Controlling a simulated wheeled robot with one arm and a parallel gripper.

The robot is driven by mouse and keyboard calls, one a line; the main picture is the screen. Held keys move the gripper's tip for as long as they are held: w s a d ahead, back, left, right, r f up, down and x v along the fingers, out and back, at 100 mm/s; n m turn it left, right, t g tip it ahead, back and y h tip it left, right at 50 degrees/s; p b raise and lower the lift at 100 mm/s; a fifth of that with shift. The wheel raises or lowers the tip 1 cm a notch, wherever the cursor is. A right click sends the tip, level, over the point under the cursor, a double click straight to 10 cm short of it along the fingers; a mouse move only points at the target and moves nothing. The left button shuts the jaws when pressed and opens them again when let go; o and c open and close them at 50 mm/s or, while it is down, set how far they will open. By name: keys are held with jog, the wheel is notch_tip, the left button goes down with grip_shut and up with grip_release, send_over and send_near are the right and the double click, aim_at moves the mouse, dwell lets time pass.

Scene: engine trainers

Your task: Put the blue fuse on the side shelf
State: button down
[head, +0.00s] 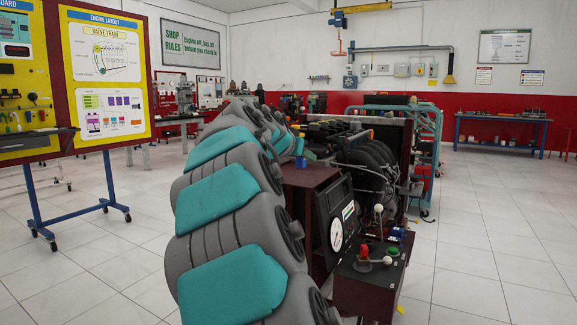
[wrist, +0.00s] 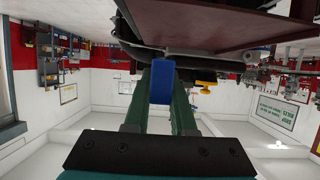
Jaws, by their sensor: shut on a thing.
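My gripper (wrist: 161,100) is shut on the blue fuse (wrist: 161,82), which sits between the green fingertips in the middle of the wrist view. In the head view a small blue piece (head: 301,161) shows at the end of my arm, just above a flat dark-red top (head: 312,176) on the engine trainer; it appears to be the held fuse. In the wrist view a dark-red panel (wrist: 235,32) spans the top, close to the fuse; whether they touch cannot be told. I cannot tell for certain which surface is the side shelf.
The engine trainer (head: 370,165) has hoses, a gauge panel (head: 337,222) and a control box (head: 368,285) with a upright lever. My arm hides part of its left side. A yellow board stand (head: 108,75) is at left. Floor at right is clear.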

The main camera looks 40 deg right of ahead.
jog(key=p, duration=0.1)
send_over(287, 175)
jog(key=shift+s+d+f, duration=0.1)
jog(key=shift+s+f, duration=0.1)
jog(key=shift+f, duration=0.1)
jog(key=shift+w+f, duration=0.15)
jog(key=shift+w, duration=0.1)
jog(key=shift+f, duration=1.7)
jog(key=shift+f, duration=0.2)
jog(key=c, duration=0.7)
grip_release()
jog(key=shift+c, duration=0.2)
jog(key=shift+r, duration=0.15)
jog(key=shift+r, duration=0.1)
jog(key=v, duration=1.2)
jog(key=shift+b, duration=0.45)
